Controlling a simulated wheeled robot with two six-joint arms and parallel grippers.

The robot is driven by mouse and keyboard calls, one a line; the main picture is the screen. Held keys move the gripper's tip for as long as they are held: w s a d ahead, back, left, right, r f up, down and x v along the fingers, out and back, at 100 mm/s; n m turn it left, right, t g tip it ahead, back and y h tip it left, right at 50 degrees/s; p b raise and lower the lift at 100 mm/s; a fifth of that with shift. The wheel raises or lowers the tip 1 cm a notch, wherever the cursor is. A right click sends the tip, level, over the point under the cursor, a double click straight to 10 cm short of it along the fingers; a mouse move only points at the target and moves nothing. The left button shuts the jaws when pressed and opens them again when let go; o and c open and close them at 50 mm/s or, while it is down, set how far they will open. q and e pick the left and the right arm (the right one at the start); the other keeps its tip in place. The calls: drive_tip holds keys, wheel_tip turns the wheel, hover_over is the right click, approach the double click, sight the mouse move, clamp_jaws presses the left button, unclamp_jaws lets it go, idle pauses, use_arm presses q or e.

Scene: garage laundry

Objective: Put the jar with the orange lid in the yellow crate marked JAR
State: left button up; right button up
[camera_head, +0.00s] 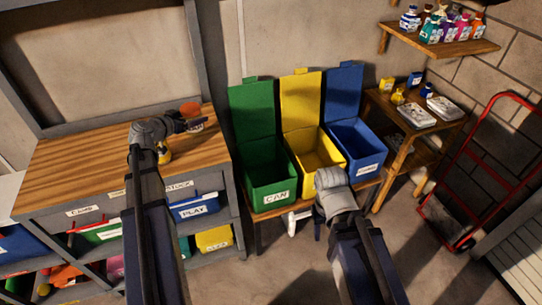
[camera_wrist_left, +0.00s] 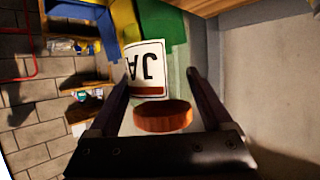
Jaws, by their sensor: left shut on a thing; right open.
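The jar's orange lid (camera_head: 191,109) shows above the wooden worktop at the left in the head view. My left gripper (camera_head: 198,122) is shut on the jar. In the left wrist view the orange-brown lid (camera_wrist_left: 163,118) and a white label reading "JA" (camera_wrist_left: 147,68) lie between the fingers. The yellow crate (camera_head: 303,152) stands open, lid raised, between a green and a blue crate. Its front is hidden behind my right wrist, so its marking is not visible. My right gripper (camera_head: 328,178) is open in front of the crates; its fingers are hard to make out.
The green crate (camera_head: 270,191) is marked CAN. The blue crate (camera_head: 352,148) has a label too small to read. A red hand truck (camera_head: 466,160) stands at the right.

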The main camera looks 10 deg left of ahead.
sight(196, 131)
use_arm(q)
drive_tip(key=shift+r, duration=0.15)
wheel_tip(196, 131, down, 6)
drive_tip(key=b, duration=0.6)
drive_tip(key=shift+f, duration=0.2)
drive_tip(key=shift+f, duration=0.1)
wheel_tip(196, 131, down, 4)
drive_tip(key=b, duration=0.4)
drive_tip(key=shift+r, duration=0.25)
drive_tip(key=shift+f, duration=0.15)
drive_tip(key=o, duration=1.3)
